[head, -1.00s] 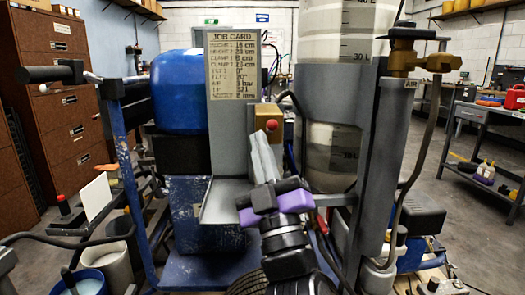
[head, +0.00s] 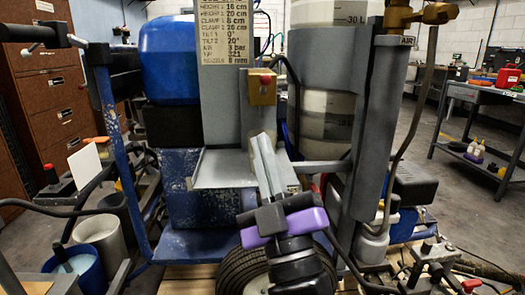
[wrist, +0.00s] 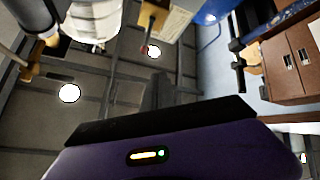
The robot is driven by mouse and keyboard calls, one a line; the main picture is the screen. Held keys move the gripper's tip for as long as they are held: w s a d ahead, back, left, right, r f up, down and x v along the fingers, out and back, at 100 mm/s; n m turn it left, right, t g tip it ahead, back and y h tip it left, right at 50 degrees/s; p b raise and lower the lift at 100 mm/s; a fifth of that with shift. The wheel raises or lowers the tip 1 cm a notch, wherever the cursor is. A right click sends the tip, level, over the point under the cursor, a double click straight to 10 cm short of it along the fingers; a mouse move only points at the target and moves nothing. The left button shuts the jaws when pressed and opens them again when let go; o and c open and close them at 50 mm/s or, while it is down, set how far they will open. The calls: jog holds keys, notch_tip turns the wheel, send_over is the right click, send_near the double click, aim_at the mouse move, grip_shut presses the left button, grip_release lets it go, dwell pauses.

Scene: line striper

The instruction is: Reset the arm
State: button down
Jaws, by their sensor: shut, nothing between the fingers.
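My gripper (head: 260,158), with long grey fingers on a black and purple body, points up in front of the line striper in the head view. Its fingers are together and hold nothing. They stand before the grey shelf plate (head: 222,172) and below the brass-coloured box with a red knob (head: 262,86). In the wrist view the purple and black gripper body (wrist: 160,145) fills the bottom. That camera looks upward at the ceiling, and the fingertips do not show there.
The striper carries a blue tank (head: 170,60), a job card (head: 224,30) and a pale container (head: 325,110). A brass fitting (head: 420,15) and hose stand at right. Buckets (head: 75,272) are at lower left. A workbench (head: 485,97) stands at far right, with open floor before it.

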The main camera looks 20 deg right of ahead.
jog(key=s+f+m+g+y, duration=0.1)
jog(key=s+f+g+y, duration=0.15)
jog(key=s+f, duration=0.55)
jog(key=s+f+m+g+y, duration=0.1)
jog(key=s+f+g+y, duration=0.2)
jog(key=f, duration=0.8)
jog(key=s+d+f+m+g+h, duration=0.25)
jog(key=s+f, duration=0.55)
jog(key=s, duration=0.4)
jog(key=s+d+f+m+g+h, duration=0.1)
jog(key=s+f+m+g, duration=0.25)
jog(key=s+f, duration=0.65)
notch_tip(320, 180, up, 29)
jog(key=s+p, duration=0.1)
jog(key=p, duration=2.6)
jog(key=shift+s+r+n+p, duration=0.2)
jog(key=shift+s+n+p, duration=0.1)
jog(key=shift+p, duration=0.05)
